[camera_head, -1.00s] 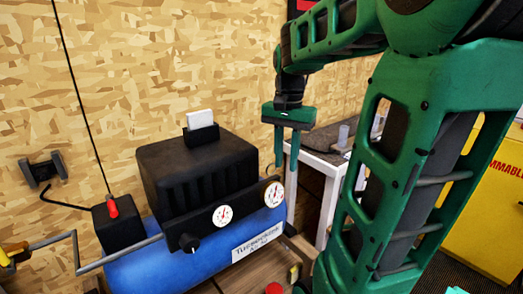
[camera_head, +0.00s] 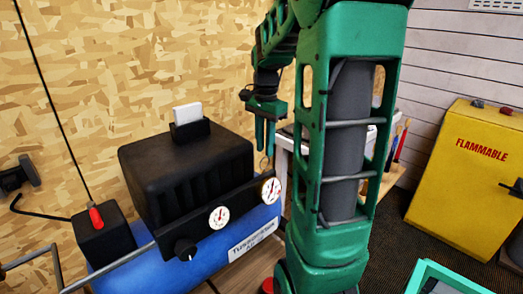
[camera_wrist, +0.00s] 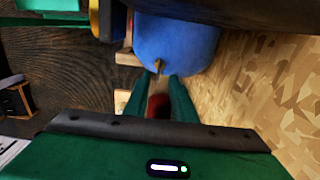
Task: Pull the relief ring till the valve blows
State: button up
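The blue compressor tank (camera_head: 215,255) carries a black motor housing and two white gauges. A small brass-coloured ring or fitting (camera_head: 264,163) shows just above the right gauge (camera_head: 270,187). My gripper (camera_head: 265,147) points down right above it, fingers slightly apart. In the wrist view the tank (camera_wrist: 178,42) lies ahead, with the brass fitting (camera_wrist: 159,66) at its end. It sits between and just beyond my open fingertips (camera_wrist: 163,76). I cannot tell whether they touch it. The ring's exact shape is too small to make out.
A chipboard wall (camera_head: 150,60) stands close behind the compressor. A red switch (camera_head: 96,217) sits on a black box at left. A yellow flammables cabinet (camera_head: 470,195) stands at right. A white table is partly hidden behind my arm.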

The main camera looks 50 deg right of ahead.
jog(key=shift+f, duration=0.9)
grip_shut()
